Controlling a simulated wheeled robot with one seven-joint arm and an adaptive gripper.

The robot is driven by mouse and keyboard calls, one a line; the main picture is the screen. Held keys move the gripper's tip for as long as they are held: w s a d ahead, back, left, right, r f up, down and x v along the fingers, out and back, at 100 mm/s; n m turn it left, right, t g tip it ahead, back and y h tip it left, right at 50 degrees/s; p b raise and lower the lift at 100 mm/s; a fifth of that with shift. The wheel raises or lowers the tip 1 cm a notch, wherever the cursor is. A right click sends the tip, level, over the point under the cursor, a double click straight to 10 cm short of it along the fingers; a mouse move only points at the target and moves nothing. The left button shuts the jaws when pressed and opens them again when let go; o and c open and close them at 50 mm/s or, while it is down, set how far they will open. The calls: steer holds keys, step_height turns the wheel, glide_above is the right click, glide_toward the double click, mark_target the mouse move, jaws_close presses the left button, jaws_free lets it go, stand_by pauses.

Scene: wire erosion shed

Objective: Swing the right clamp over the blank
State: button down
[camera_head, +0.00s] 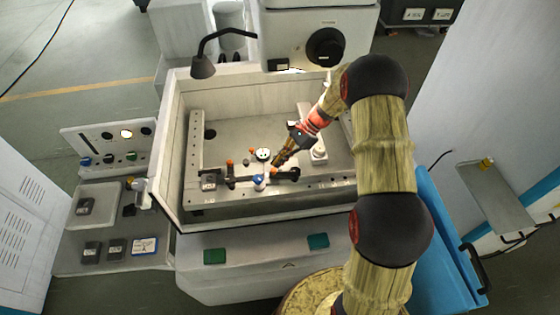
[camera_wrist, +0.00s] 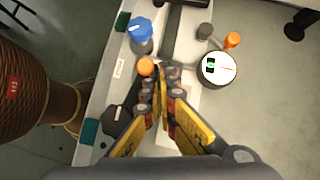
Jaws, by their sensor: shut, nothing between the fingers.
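My gripper (camera_wrist: 160,74) is shut and empty, low over the front rail inside the machine tank; it also shows in the head view (camera_head: 276,163). Its fingertips are right beside an orange ball knob (camera_wrist: 147,66), which seems to belong to the right clamp; I cannot tell whether they touch. A black clamp piece (camera_wrist: 118,116) lies on the rail left of the fingers; in the head view it is right of the knob (camera_head: 293,174). A dark bar (camera_wrist: 178,38), apparently the blank, runs away past the fingertips. Its near end is hidden behind the gripper.
A blue knob (camera_wrist: 140,31) stands close to the orange ball. A round dial gauge (camera_wrist: 219,69) and another orange knob (camera_wrist: 232,40) are on the other side. Tank walls (camera_head: 172,150) enclose the area. The tank floor is mostly bare.

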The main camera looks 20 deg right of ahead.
steer(key=shift+s+a+n, duration=0.15)
steer(key=shift+n, duration=0.15)
stand_by(1.1)
stand_by(0.6)
